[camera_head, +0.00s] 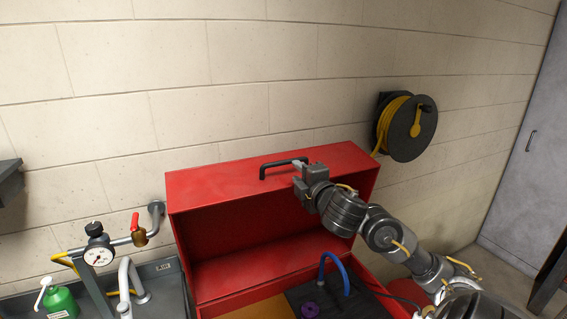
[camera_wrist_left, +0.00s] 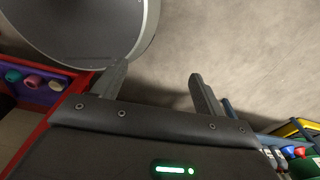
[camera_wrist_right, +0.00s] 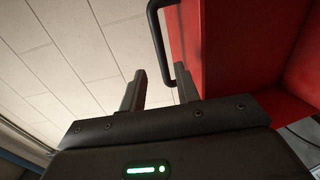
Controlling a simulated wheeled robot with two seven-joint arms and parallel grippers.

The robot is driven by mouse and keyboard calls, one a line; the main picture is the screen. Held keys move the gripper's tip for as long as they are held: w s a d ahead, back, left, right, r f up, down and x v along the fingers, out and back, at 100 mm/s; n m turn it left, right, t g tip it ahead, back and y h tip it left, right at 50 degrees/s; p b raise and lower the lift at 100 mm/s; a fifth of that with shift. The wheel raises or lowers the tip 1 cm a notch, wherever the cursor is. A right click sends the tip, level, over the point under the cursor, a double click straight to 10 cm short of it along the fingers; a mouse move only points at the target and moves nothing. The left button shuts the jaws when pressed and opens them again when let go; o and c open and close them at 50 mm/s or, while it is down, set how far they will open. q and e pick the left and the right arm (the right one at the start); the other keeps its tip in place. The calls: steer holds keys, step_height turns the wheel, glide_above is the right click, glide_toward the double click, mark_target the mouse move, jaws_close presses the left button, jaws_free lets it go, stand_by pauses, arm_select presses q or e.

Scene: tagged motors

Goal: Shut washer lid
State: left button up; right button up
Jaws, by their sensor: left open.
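The red washer's lid (camera_head: 225,183) stands raised at the back of the red washer, against the block wall in the head view. A black bar handle (camera_head: 283,164) is on the lid's upper edge. My right gripper (camera_head: 300,177) is at the right end of this handle. In the right wrist view its two fingers (camera_wrist_right: 160,88) are apart, with the handle (camera_wrist_right: 157,35) just beyond them and seen between their tips. I cannot tell whether they touch it. My left gripper (camera_wrist_left: 157,80) is open and empty over the grey floor, outside the head view.
Inside the washer are a blue hose (camera_head: 337,262) and a purple part (camera_head: 309,310). A bench with a gauge (camera_head: 98,256) and a green bottle (camera_head: 60,302) is at left. A hose reel (camera_head: 407,128) hangs on the wall right of the lid.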

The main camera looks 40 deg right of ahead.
mark_target(286, 164)
steer(key=x, duration=0.4)
steer(key=shift+f, duration=0.1)
steer(key=x, duration=0.4)
steer(key=shift+w+a, duration=0.1)
steer(key=shift+w+p, duration=0.25)
steer(key=shift+p, duration=0.05)
steer(key=shift+w, duration=0.2)
arm_select(q)
steer(key=shift+w+r, duration=0.15)
steer(key=shift+w, duration=0.35)
steer(key=shift+w+r, duration=0.15)
steer(key=shift+w, duration=0.35)
arm_select(e)
jaws_close()
arm_select(q)
steer(key=shift+d, duration=0.1)
